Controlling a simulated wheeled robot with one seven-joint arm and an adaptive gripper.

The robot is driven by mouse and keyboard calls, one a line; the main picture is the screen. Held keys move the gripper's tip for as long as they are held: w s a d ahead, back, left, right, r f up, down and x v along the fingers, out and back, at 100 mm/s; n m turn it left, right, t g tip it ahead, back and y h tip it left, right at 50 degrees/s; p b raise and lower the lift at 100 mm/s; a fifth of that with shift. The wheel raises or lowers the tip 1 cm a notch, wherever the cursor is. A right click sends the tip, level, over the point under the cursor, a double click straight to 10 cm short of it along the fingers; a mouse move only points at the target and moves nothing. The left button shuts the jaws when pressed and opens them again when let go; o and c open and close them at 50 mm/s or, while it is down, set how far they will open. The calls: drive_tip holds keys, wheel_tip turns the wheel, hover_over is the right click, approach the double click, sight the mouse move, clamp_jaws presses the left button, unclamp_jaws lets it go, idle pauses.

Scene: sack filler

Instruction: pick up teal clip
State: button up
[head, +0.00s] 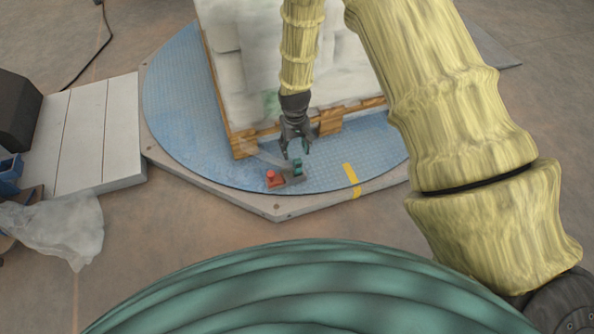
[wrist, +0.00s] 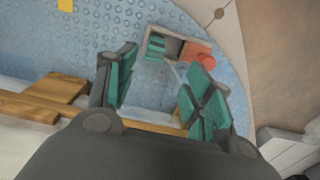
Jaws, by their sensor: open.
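The small teal piece that looks like the clip (head: 298,164) sits at one end of a small grey tray (head: 291,181) on the blue turntable; a red piece (head: 272,178) is at the other end. In the wrist view the teal clip (wrist: 156,46) shows at the tray's left end, beyond my fingertips. My gripper (head: 296,152) points down just above and behind the tray. In the wrist view, my gripper (wrist: 161,62) has its teal-padded fingers spread apart with nothing between them. The clip's exact shape is too small to tell.
A wooden pallet (head: 244,145) with stacked white sacks (head: 240,60) stands right behind my gripper. The blue turntable (head: 180,110) has a yellow stripe (head: 351,180) right of the tray. A pale platform (head: 90,130) and clear plastic bag (head: 65,225) lie left.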

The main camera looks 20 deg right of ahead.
sight(298, 160)
wheel_tip(298, 160, down, 5)
drive_tip(key=shift+b, duration=0.95)
drive_tip(key=shift+s+d+f+b, duration=0.1)
drive_tip(key=shift+d+f+b, duration=0.1)
drive_tip(key=shift+f+b, duration=0.95)
drive_tip(key=shift+s+d+f+b, duration=0.1)
drive_tip(key=shift+d+f+b, duration=0.1)
drive_tip(key=shift+f+b, duration=0.9)
drive_tip(key=shift+f+p, duration=0.25)
drive_tip(key=shift+p, duration=0.15)
drive_tip(key=c, duration=1.1)
